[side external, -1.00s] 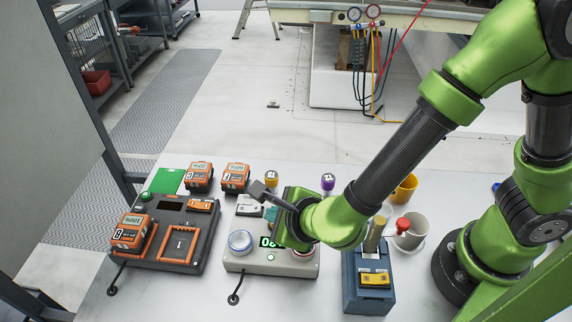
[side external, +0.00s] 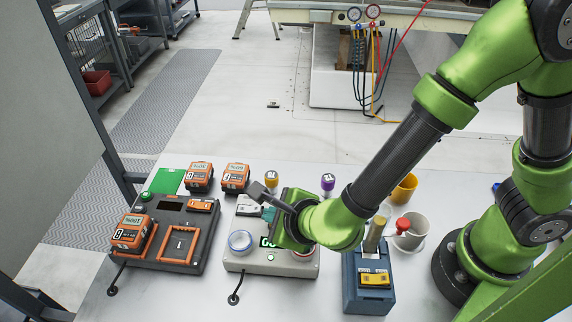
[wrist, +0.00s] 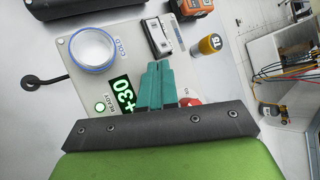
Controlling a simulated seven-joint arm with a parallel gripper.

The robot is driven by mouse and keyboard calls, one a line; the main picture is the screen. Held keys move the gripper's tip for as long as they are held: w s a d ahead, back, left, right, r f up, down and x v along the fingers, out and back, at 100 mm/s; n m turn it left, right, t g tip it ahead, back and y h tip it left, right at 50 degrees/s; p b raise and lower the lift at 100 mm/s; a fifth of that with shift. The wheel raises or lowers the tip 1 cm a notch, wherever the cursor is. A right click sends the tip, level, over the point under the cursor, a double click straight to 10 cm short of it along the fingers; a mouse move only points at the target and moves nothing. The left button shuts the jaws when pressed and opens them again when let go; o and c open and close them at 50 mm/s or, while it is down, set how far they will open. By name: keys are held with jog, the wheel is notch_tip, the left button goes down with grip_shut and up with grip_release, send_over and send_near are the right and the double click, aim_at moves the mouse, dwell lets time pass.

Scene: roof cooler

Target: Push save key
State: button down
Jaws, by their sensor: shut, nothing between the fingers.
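My gripper (wrist: 159,68) has teal fingers that are shut with nothing between them. In the side external view its teal tips (side external: 268,214) are over the grey console (side external: 240,262). The wrist view shows the console (wrist: 75,62) with a lit display (wrist: 124,95) reading +30 and a small green round marked READY (wrist: 101,106). A white-and-grey switch block (wrist: 158,38) lies just beyond the fingertips. I see no readable "save" label. I cannot tell whether the tips touch the console. A red round part (wrist: 190,101) is partly hidden by my gripper.
A dark charger console (side external: 178,238) with orange packs stands left. A yellow-capped vial (wrist: 207,44) stands beyond. A blue box (side external: 367,290) and mugs (side external: 404,188) are at right.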

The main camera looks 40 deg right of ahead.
jog(key=shift+s+d+f, duration=0.35)
jog(key=shift+d+f, duration=0.05)
jog(key=shift+f, duration=0.25)
jog(key=shift+s+d+r, duration=0.2)
jog(key=shift+s+r, duration=0.1)
jog(key=shift+r, duration=0.15)
jog(key=shift+w+a+r, duration=0.1)
jog(key=shift+w+r, duration=0.05)
jog(key=shift+r, duration=2.6)
